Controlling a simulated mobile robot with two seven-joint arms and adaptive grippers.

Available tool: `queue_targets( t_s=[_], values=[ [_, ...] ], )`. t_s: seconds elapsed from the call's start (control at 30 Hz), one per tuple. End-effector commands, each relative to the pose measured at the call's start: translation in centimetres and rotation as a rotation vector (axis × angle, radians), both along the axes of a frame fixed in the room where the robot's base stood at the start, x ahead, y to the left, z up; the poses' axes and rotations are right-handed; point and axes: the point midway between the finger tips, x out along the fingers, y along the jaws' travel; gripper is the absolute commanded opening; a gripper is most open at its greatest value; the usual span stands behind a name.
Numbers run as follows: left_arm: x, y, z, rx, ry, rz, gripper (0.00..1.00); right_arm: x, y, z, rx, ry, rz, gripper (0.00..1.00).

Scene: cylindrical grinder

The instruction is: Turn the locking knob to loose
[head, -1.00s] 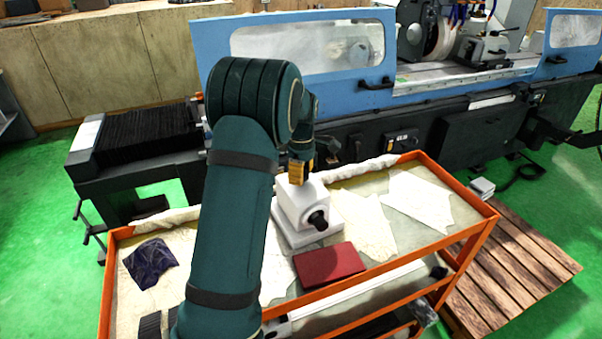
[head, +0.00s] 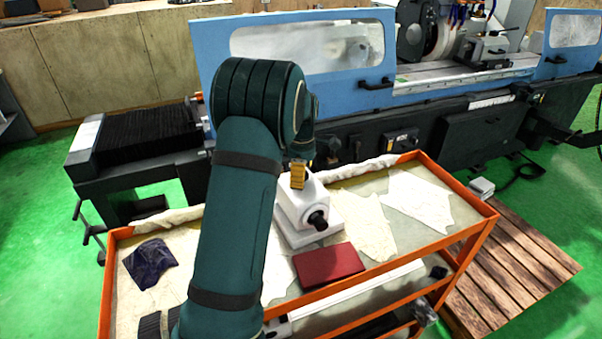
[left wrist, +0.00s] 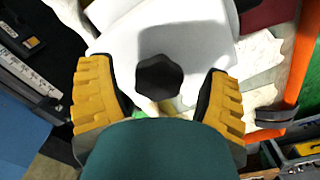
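A white block-shaped device (head: 291,209) stands on the orange cart, with a black knob (head: 318,219) on the side facing me. In the left wrist view a dark, faceted knob (left wrist: 158,77) shows against the white body (left wrist: 198,40); I cannot tell if it is the same knob. My left gripper (head: 298,175) is at the top of the device, partly hidden by my own arm. In the wrist view its yellow fingers (left wrist: 158,103) are spread wide, one on each side of the knob, with gaps between. My right gripper is not in view.
A dark red book-like pad (head: 329,264) lies in front of the device. The cart's orange rim (head: 470,230) surrounds the top, with pale sheets (head: 418,200) and a dark blue cloth (head: 150,262) on it. The blue and black grinder (head: 405,140) stands behind.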

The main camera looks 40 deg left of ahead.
Motion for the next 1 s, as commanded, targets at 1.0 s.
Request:
queue_targets(
  t_s=[1.0],
  values=[
    [0.1,0.1,11.2,0.002,-0.004,0.000,0.78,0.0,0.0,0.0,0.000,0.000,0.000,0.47]
  ],
)
